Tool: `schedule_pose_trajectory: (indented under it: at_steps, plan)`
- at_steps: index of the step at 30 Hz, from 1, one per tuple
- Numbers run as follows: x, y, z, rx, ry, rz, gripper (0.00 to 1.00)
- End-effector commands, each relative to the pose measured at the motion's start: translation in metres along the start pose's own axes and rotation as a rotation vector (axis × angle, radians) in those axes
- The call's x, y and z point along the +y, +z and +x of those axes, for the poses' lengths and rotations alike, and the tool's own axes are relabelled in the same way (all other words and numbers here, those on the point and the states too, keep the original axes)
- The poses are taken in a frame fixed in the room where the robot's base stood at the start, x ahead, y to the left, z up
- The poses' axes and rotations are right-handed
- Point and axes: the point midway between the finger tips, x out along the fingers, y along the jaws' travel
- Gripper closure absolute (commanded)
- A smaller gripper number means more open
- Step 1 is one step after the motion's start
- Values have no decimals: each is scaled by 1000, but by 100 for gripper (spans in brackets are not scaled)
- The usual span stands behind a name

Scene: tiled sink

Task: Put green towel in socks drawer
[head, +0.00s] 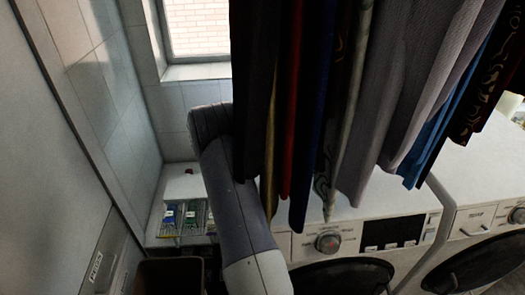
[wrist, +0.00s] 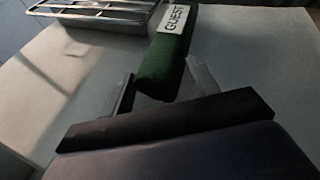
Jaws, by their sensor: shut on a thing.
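The green towel (wrist: 163,68) is a rolled bundle with a white label reading GUEST, in the upper middle of the wrist view. My gripper (wrist: 160,80) has one finger on each side of its near end and is shut on it. The towel's near end shows between the fingers, above a pale surface. In the head view my gripper is hidden beyond my arm. A light drawer front (head: 101,264) with a small white label is at the lower left of the head view; its lettering is hard to read and seems to say SOCKS.
A metal wire rack (wrist: 95,12) lies left of the towel. In the head view, labelled blue and green bundles sit in wire holders (head: 183,236). A dark basket (head: 170,277) is below. Hanging clothes (head: 400,90) crowd the right, above white washing machines (head: 365,236).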

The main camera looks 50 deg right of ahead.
Motion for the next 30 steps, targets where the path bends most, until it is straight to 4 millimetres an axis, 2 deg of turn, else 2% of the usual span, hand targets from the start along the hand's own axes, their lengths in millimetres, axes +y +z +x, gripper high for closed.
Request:
schedule_pose_trajectory:
  at_steps: [5,11,12,21,30]
  plan:
    - [3,-13,4,0,0,-1,75]
    - [4,-15,5,0,1,0,75]
    - [4,-16,5,1,1,0,43]
    - [4,-15,5,0,0,0,20]
    - [4,-16,1,-1,2,1,20]
